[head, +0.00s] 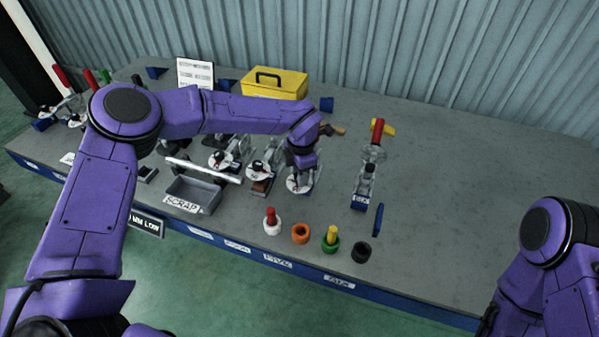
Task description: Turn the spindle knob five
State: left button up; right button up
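Several small clamp-like stations with round white discs stand in a row on the grey bench (440,210). My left gripper (301,176) points down over one white disc (299,184) at the right of the middle group. Its fingers hide the top of that disc, and I cannot tell whether they touch or grip a knob there. Two more discs (220,159) show to its left. No number marks the spindle knob that I can read. My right arm comes in at the lower right, and its gripper is out of view.
A grey SCRAP tray (205,193) stands left of the gripper. A station with a red handle (377,131) stands to the right. Coloured cups, one orange (300,233), line the front edge. A yellow toolbox (275,83) is behind. The bench's right side is clear.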

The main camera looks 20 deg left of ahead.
pick_arm(q)
jog(key=o, duration=0.3)
jog(key=shift+r, duration=0.25)
notch_tip(320, 180, up, 10)
jog(key=b, duration=0.2)
jog(key=shift+s+d+b, duration=0.25)
jog(key=shift+s+b, duration=0.05)
